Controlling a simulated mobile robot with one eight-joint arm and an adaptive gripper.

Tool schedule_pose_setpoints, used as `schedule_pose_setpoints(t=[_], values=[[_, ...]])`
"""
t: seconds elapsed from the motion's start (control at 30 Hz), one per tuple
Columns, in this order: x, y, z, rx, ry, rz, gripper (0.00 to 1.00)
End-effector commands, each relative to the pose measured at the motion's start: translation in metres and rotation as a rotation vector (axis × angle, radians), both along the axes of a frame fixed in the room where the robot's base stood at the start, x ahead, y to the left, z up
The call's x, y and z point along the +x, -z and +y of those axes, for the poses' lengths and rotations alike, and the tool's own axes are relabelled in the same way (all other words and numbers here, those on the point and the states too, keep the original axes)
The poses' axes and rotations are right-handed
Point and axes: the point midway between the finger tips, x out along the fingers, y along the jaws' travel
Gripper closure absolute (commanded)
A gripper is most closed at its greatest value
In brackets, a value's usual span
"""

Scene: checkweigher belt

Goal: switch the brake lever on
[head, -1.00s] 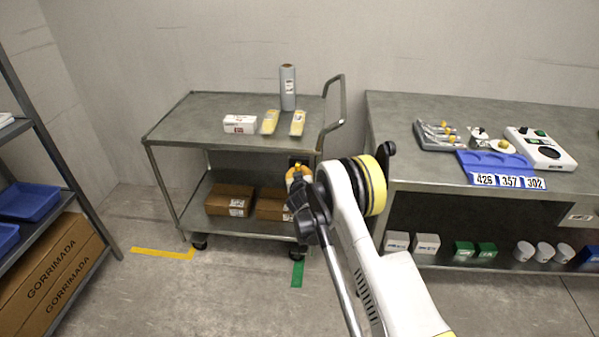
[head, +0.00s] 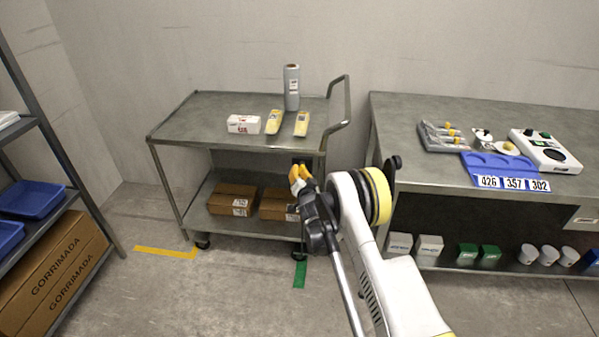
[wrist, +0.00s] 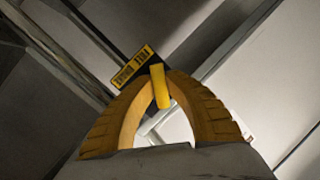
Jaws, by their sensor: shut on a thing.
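The brake lever (wrist: 160,87) is a small yellow bar in the wrist view, beside a yellow and black label plate (wrist: 134,68). The label's two words look like "FREE" and "BRAKE", turned in the picture. My gripper (wrist: 158,80) has its two orange-yellow fingertips shut on the lever, one on each side. In the head view my gripper (head: 298,173) is at the right end of the grey cart (head: 165,130), below its top shelf. There the lever is hidden behind the fingers and the arm.
The cart top holds a white box (head: 243,124), two yellow packs and a blue-grey roll (head: 291,87). Brown cartons (head: 232,199) lie on its lower shelf. A workbench (head: 400,103) stands close at right, a shelf rack (head: 50,135) at left. Floor in front of the cart is clear.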

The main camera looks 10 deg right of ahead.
Motion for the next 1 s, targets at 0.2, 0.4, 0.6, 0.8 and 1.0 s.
schedule_pose_setpoints(t=[0.2, 0.4, 0.6, 0.8, 1.0], values=[[0.0001, -0.0001, 0.0005, 0.030, 0.000, -0.010, 1.00], [0.0001, -0.0002, 0.0007, 0.034, 0.000, -0.011, 1.00], [0.0001, -0.0003, 0.0008, 0.033, -0.001, -0.010, 0.80], [0.0001, -0.0003, 0.0007, 0.032, -0.001, -0.010, 0.62], [-0.0024, -0.0006, 0.0007, 0.032, 0.000, -0.010, 0.62]])
